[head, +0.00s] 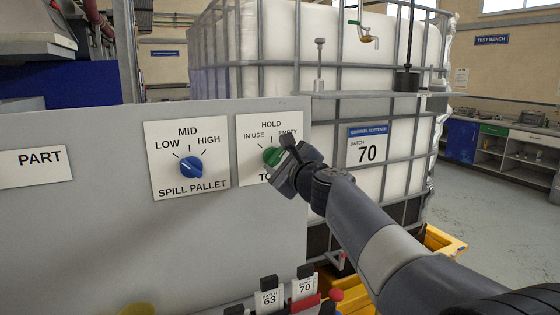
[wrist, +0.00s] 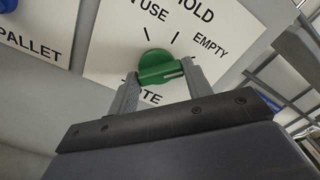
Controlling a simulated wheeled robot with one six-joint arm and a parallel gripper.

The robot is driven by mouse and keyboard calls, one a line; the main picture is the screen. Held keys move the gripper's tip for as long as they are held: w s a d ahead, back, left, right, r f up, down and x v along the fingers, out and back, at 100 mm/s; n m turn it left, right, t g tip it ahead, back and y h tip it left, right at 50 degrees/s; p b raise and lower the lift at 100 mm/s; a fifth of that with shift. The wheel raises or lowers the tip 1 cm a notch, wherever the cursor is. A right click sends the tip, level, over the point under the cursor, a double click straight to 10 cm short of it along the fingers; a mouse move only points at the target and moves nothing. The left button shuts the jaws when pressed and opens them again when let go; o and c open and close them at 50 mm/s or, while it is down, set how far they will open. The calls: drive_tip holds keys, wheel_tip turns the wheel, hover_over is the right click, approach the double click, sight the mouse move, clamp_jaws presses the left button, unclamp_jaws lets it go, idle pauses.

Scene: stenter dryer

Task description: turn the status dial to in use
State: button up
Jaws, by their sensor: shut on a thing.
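The status dial is a green knob (head: 271,156) on a white plate (head: 250,140) marked IN USE, HOLD and EMPTY. The plate's lower label is partly hidden by my gripper in the head view. My gripper (head: 280,158) reaches in from the right and is shut on the green dial. In the wrist view the green dial (wrist: 155,64) sits between my two fingers (wrist: 160,76), one on each side. The dial's ridge slants up to the right in the wrist view. I cannot tell for certain which mark it points at.
A blue dial (head: 190,167) on a SPILL PALLET plate, marked LOW, MID and HIGH, is left of the green one on the grey panel (head: 90,220). A caged white tank (head: 270,65) stands behind. Batch cards (head: 268,299) stand below the panel.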

drive_tip(key=shift+f, duration=0.1)
drive_tip(key=n+b, duration=0.2)
drive_tip(key=n, duration=0.2)
drive_tip(key=shift+f+b, duration=0.1)
drive_tip(key=shift+b, duration=0.3)
drive_tip(key=n+b, duration=0.3)
drive_tip(key=n, duration=0.2)
drive_tip(key=shift+a+n, duration=0.15)
drive_tip(key=shift+n, duration=0.15)
drive_tip(key=n+b, duration=0.3)
drive_tip(key=n, duration=0.1)
drive_tip(key=shift+s+a+f, duration=0.1)
drive_tip(key=shift+n+b, duration=1.45)
drive_tip(key=shift+n, duration=0.55)
drive_tip(key=shift+o, duration=0.2)
drive_tip(key=o, duration=1)
drive_tip(key=shift+c, duration=0.2)
